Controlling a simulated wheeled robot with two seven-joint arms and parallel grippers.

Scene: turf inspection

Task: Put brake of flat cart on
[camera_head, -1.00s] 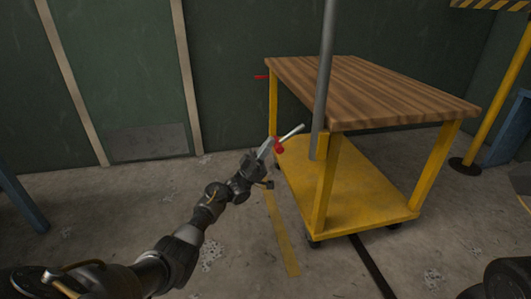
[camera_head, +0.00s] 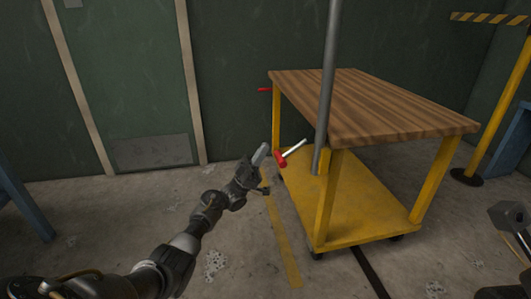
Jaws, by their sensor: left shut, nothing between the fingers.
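The flat cart has a brown wooden top (camera_head: 375,105) and a yellow lower deck (camera_head: 350,205). A lever with a red end and a pale metal rod (camera_head: 293,147), seemingly the brake, sticks out beside the cart's near left post. Its rod slants up to the right. A second red handle (camera_head: 264,90) shows at the far left corner. My left gripper (camera_head: 261,153) is shut and empty, just left of the red end, with a small gap in the picture. A grey and dark part of my right arm (camera_head: 508,217) enters at the right edge; its fingers are not clear.
A grey upright pole (camera_head: 328,80) rises at the cart's near left side. A yellow post (camera_head: 500,110) with a striped bar stands at the right. A blue frame (camera_head: 22,195) is at the left edge. The floor left of the cart is open.

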